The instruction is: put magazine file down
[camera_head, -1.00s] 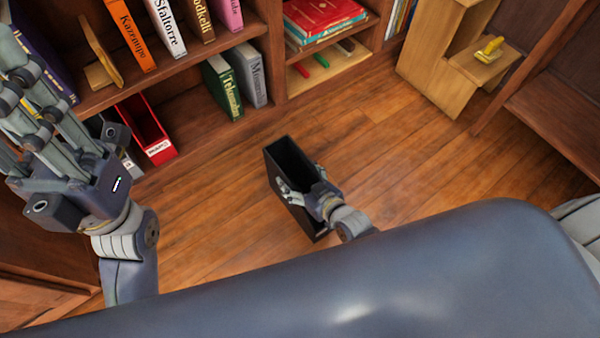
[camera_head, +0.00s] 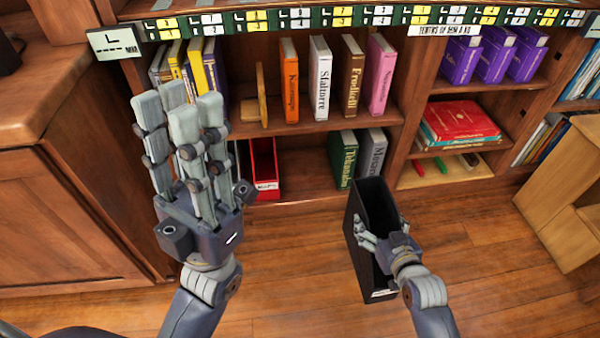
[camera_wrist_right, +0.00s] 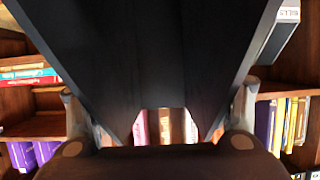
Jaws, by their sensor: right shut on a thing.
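The black magazine file (camera_head: 374,200) stands upright in the head view, held in front of the bookcase above or at the wood floor; I cannot tell if its base touches. Its open top faces up. My right gripper (camera_head: 378,238) is shut on its near side. In the right wrist view the file's dark wall (camera_wrist_right: 150,60) fills the middle, with a finger on each side. My left gripper (camera_head: 180,112) is raised at the left, fingers pointing up and apart, with nothing between them.
The bookcase holds books, a red magazine file (camera_head: 264,168) on its bottom shelf, and a green book (camera_head: 343,160) and grey book (camera_head: 371,152) beside the black file's top. A wooden cabinet (camera_head: 60,225) stands left. A wooden step piece (camera_head: 560,190) stands right. The floor (camera_head: 490,260) is clear.

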